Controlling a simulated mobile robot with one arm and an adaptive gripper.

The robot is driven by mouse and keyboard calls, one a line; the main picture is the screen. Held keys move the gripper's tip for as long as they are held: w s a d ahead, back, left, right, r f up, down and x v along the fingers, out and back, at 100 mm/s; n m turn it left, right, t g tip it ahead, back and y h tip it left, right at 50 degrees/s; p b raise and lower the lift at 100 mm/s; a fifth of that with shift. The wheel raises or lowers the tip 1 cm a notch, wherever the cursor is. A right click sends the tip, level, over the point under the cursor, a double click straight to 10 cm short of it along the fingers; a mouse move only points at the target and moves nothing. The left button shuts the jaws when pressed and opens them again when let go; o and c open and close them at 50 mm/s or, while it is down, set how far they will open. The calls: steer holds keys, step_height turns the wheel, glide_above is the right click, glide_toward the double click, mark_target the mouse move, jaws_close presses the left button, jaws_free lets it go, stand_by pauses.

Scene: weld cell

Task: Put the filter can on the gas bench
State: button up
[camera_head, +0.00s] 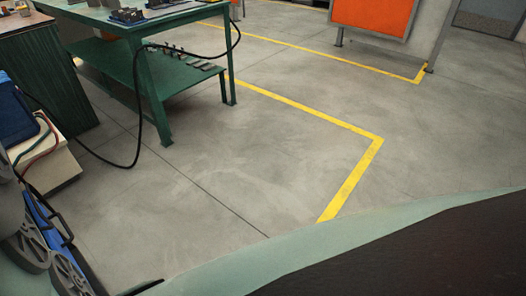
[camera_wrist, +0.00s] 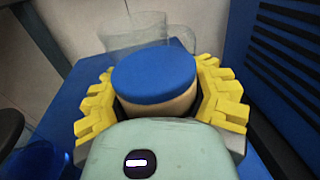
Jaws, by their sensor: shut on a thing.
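In the wrist view, the filter can (camera_wrist: 155,76) has a flat blue lid and a beige body. My gripper (camera_wrist: 162,98) has yellow ribbed fingers closed on both sides of the can. The can's lower part is hidden by the gripper's pale green body. A blue surface (camera_wrist: 75,108) lies below and around the gripper; I cannot tell whether the can touches it. Neither the gripper nor the can shows in the head view. I cannot tell which surface is the gas bench.
In the wrist view, clear vessels (camera_wrist: 140,35) stand just behind the can, and a dark slatted panel (camera_wrist: 285,60) rises at right. In the head view, a green workbench (camera_head: 150,62) stands at upper left with a black cable hanging from it. Yellow-lined floor (camera_head: 250,150) is open.

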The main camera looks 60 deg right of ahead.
steer(key=shift+c, duration=0.4)
steer(key=shift+r, duration=0.45)
steer(key=r+p, duration=0.2)
steer(key=r, duration=0.1)
steer(key=shift+d, duration=0.35)
steer(key=s+r+p+v, duration=0.1)
steer(key=s+v, duration=0.1)
steer(key=v, duration=1.3)
steer(key=shift+s+a, duration=0.15)
steer(key=shift+s, duration=0.05)
steer(key=shift+r, duration=0.15)
